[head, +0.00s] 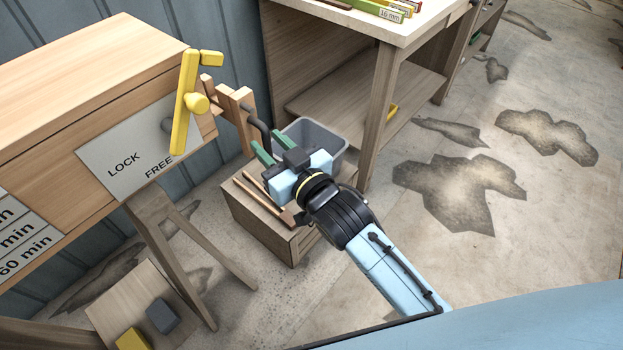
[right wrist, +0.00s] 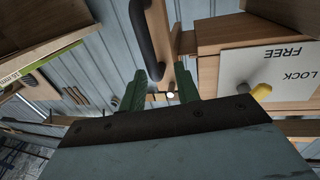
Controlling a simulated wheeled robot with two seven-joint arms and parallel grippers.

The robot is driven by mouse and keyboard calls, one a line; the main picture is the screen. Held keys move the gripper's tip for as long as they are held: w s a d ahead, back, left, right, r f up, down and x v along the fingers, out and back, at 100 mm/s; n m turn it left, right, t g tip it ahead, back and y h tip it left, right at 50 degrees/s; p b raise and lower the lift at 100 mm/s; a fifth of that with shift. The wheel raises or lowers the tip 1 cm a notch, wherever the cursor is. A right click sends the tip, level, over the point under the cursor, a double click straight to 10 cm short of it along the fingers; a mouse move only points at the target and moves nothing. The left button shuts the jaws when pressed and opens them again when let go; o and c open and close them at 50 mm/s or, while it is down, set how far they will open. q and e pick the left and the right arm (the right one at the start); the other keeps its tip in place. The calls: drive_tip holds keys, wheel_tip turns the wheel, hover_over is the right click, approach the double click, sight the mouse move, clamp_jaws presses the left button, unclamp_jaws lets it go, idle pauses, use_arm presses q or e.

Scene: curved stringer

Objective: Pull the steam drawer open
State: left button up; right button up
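The steam drawer's wooden front (head: 237,110) stands at the end of a long wooden box (head: 100,80). A dark curved handle (head: 258,125) is on it; the handle also shows in the right wrist view (right wrist: 143,42), ahead of the fingers and slightly left. A yellow lever (head: 184,105) is on the box beside a plate (head: 130,150) reading LOCK and FREE; its upright bar covers the plate's right end. My right gripper (head: 268,147) is close to the handle's lower end. Its green fingers (right wrist: 162,88) are apart, with nothing visibly held. My left gripper is out of view.
A low wooden cabinet (head: 270,225) with a wooden-handled tool on top and a grey bin (head: 312,138) stand beside my right gripper. A workbench (head: 410,24) is behind. Trestle legs (head: 165,250) support the box. The floor to the right is open and stained.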

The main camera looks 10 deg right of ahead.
drive_tip(key=p+v, duration=0.5)
drive_tip(key=v, duration=0.7)
idle(0.7)
drive_tip(key=shift+s, duration=0.1)
drive_tip(key=shift+p, duration=0.3)
